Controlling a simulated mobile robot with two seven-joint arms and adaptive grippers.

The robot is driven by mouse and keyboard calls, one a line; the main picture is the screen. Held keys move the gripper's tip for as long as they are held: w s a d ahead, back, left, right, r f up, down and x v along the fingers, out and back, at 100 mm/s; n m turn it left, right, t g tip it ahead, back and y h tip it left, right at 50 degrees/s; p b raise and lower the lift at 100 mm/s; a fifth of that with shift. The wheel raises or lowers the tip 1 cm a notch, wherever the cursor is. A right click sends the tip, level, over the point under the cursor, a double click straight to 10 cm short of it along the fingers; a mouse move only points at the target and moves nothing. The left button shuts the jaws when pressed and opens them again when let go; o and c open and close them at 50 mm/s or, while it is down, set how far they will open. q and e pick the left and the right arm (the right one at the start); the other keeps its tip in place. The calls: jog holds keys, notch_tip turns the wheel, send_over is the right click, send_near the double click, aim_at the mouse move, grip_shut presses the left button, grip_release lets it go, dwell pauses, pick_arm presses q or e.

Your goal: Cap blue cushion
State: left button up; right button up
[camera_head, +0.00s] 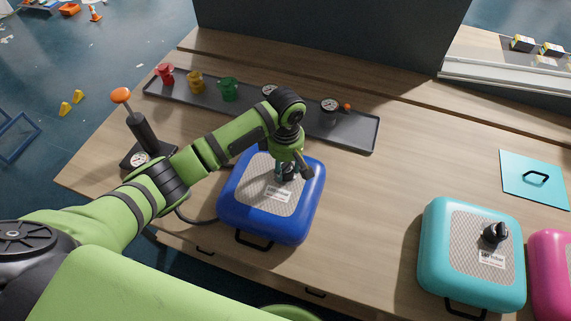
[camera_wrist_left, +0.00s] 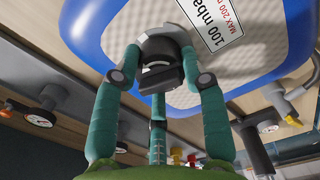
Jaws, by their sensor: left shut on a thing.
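The blue cushion (camera_head: 272,226) lies on the wooden bench in the middle of the head view, with a grey patterned panel and a white label on top. My left gripper (camera_head: 287,172) is over the panel, pointing down. In the left wrist view its green fingers close on a black cap (camera_wrist_left: 160,75) at the grey valve fitting (camera_wrist_left: 160,42) on the blue cushion (camera_wrist_left: 118,38). The cap is at the fitting; I cannot tell whether it is seated. My right gripper is not in view.
A black hand pump (camera_head: 143,133) with an orange knob stands left. A teal cushion (camera_head: 440,240) and a pink cushion (camera_head: 552,270) lie right. The bench between blue and teal is clear.

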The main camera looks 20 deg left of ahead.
pick_arm(q)
jog(key=o, duration=1.1)
jog(key=shift+c, duration=0.2)
jog(key=shift+r, duration=0.1)
notch_tip(320, 180, up, 12)
jog(key=shift+s+f, duration=0.1)
jog(key=shift+f, duration=0.1)
